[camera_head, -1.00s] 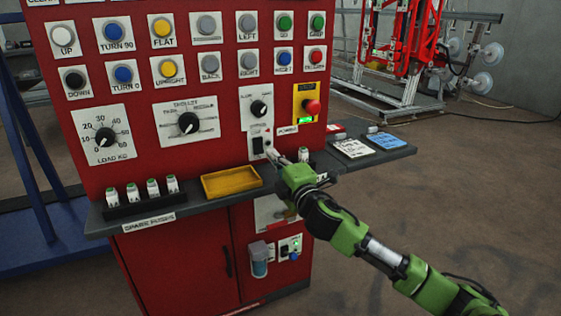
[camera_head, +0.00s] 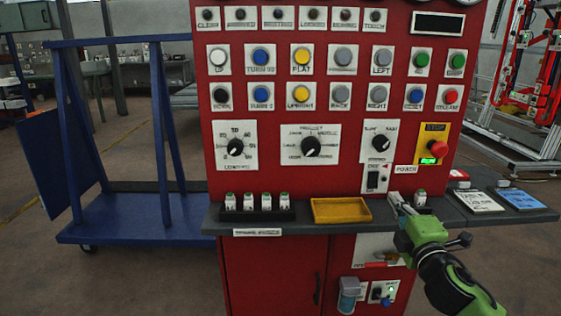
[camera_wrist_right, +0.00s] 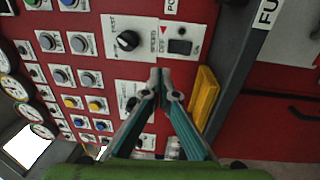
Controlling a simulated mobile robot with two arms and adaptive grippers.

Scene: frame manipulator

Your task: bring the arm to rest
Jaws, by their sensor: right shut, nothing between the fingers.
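My right gripper (camera_head: 397,200) is shut and empty in front of the red control panel (camera_head: 265,108), just below the black rocker switch (camera_head: 373,180) and above the grey shelf. Its arm, green and black, comes in from the lower right. In the right wrist view the closed fingers (camera_wrist_right: 161,78) point at the panel. The rocker switch (camera_wrist_right: 180,46) and a black selector knob (camera_wrist_right: 127,41) lie beyond the tips. Whether the fingertips touch the panel or shelf cannot be told. My left gripper is not in view.
The grey shelf (camera_head: 330,222) holds a yellow tray (camera_head: 341,210), several small white-green fuses and cards at the right. A red stop button (camera_head: 438,149) sits above right of the gripper. A blue cart (camera_head: 130,220) stands at the left. Open floor lies at the right.

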